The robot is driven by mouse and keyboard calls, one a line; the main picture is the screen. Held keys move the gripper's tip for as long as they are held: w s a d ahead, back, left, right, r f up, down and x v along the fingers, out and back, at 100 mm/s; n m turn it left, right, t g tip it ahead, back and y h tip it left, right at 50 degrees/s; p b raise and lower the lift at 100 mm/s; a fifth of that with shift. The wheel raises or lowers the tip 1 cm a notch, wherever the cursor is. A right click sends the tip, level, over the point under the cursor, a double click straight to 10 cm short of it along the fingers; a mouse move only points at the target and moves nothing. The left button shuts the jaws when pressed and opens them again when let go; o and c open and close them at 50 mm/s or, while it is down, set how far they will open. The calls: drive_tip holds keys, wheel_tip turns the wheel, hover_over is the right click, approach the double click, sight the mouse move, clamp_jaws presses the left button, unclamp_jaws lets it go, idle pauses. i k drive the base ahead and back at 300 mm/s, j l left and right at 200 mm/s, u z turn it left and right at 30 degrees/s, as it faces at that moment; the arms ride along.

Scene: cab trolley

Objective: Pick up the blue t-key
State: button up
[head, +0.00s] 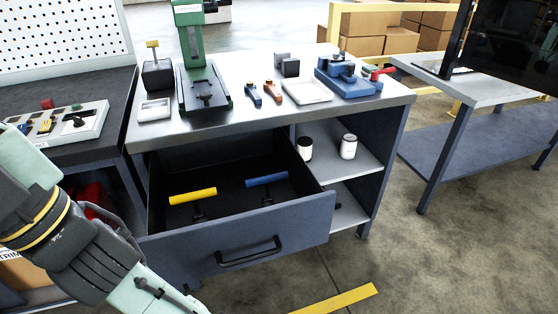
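The blue t-key (267,180) lies in the open drawer (240,245) of the workbench, towards the right side. Its blue bar handle faces up, and a short dark part shows just in front of it. A yellow t-key (192,196) of similar shape lies to its left in the same drawer. Both are apart from each other. My arm comes in at the lower left, in front of the drawer's left side. My gripper is out of the frame, so its state does not show.
The bench top (235,105) above the drawer carries a green press (190,55), a white tray (306,91) and a blue vise (347,80). Two jars (348,147) stand on the shelf right of the drawer. A side table (490,90) stands at right. The drawer floor around the keys is clear.

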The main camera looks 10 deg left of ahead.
sight(267, 198)
drive_tip(key=l+u, duration=0.1)
drive_tip(key=u, duration=0.25)
drive_tip(key=i+l+u, duration=0.1)
drive_tip(key=u, duration=0.25)
drive_tip(key=l+u, duration=0.6)
drive_tip(key=l, duration=0.25)
drive_tip(key=l+u, duration=0.25)
drive_tip(key=l, duration=0.35)
drive_tip(key=l+u, duration=0.1)
drive_tip(key=l, duration=1.65)
drive_tip(key=i, duration=0.45)
